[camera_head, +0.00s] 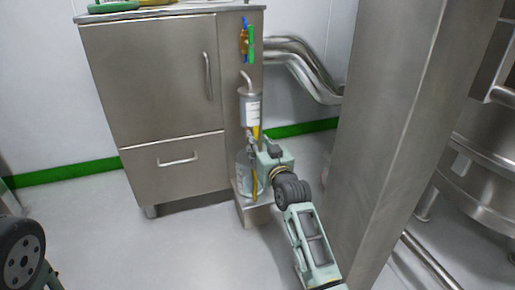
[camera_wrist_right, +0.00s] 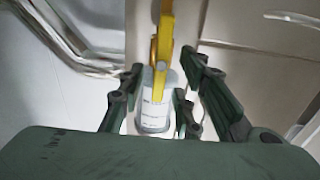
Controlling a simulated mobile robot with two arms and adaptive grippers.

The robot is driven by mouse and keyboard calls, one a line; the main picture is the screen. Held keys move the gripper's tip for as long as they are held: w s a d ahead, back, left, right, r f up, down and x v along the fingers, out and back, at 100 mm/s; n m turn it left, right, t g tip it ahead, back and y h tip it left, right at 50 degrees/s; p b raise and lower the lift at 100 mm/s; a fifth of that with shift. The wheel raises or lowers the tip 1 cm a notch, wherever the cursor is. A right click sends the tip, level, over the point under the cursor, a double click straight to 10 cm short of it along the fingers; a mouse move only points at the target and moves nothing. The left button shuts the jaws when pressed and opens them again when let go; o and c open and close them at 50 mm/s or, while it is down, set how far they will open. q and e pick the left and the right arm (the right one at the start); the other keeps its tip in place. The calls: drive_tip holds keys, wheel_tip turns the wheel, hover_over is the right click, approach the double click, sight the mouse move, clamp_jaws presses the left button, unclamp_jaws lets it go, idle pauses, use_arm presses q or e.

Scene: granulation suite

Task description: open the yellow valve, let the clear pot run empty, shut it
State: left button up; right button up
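A small labelled pot (camera_head: 250,108) with a grey metal top is mounted on the right side of the steel cabinet; its contents cannot be made out. The yellow valve (camera_head: 256,132) is just under it. In the right wrist view, the yellow handle (camera_wrist_right: 165,42) runs in between my fingers, with the white-labelled pot (camera_wrist_right: 155,103) behind. My right gripper (camera_wrist_right: 158,88) is open, a finger on each side, with gaps. In the head view my right gripper (camera_head: 263,153) partly hides the valve. A clear vessel (camera_head: 244,170) stands below. My left gripper is not in view.
The clear vessel stands on a low steel step (camera_head: 256,212). The steel cabinet (camera_head: 160,85) is to the left, bent pipes (camera_head: 300,65) run behind, and a wide steel column (camera_head: 395,120) stands close at right. Floor in front of the cabinet is clear.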

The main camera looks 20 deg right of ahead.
drive_tip(key=shift+w, duration=0.85)
drive_tip(key=shift+c, duration=0.2)
clamp_jaws()
